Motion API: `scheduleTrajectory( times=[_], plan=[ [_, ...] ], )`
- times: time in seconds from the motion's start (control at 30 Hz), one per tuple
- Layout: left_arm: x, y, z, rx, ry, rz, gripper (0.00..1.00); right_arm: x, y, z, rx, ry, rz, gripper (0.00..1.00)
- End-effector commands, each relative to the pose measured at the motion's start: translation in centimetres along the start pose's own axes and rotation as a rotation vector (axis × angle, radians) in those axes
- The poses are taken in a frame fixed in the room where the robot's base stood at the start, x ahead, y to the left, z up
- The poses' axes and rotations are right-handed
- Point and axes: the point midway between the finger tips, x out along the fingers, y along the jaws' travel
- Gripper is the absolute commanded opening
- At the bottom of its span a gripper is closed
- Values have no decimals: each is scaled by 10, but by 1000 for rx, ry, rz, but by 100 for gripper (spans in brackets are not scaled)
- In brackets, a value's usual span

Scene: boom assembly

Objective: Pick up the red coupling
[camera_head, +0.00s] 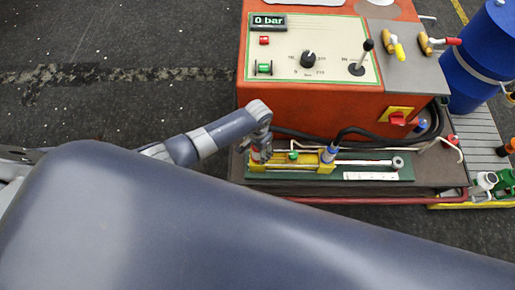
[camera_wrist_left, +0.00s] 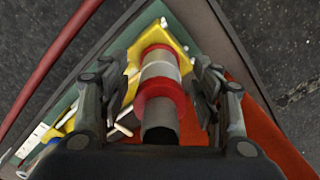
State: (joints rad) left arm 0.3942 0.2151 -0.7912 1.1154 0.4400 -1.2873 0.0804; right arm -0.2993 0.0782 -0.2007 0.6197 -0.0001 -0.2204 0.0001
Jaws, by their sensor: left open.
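The red coupling (camera_wrist_left: 159,89) has two red rings with a pale grey band between them, and a grey hose or tube end toward the camera. In the left wrist view it sits between the two fingers of my left gripper (camera_wrist_left: 157,84). The fingers are spread, with gaps visible on both sides of it. In the head view, my left gripper (camera_head: 261,138) is at the left end of the yellow cylinder fixture, and the coupling is mostly hidden there behind the gripper. My right gripper is in neither view.
A black hose (camera_head: 345,130) runs behind the cylinder. A blue barrel (camera_head: 477,65) stands at the right. Dark floor lies left.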

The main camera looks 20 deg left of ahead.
Motion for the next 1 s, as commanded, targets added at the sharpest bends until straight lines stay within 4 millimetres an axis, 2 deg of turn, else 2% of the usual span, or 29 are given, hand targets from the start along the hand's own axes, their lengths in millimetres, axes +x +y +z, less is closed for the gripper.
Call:
scheduleTrajectory(
  times=[0.1,0.3,0.37,0.77,1.0],
  plan=[
    [0,0,0,0,0,0,56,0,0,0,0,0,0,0],
    [0,0,0,0,0,0,11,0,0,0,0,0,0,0],
    [0,0,0,0,0,0,0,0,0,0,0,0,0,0],
    [-5,0,-1,0,3,0,0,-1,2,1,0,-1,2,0],
    [-28,0,-1,1,4,0,0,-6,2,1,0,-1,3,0]
  ],
)
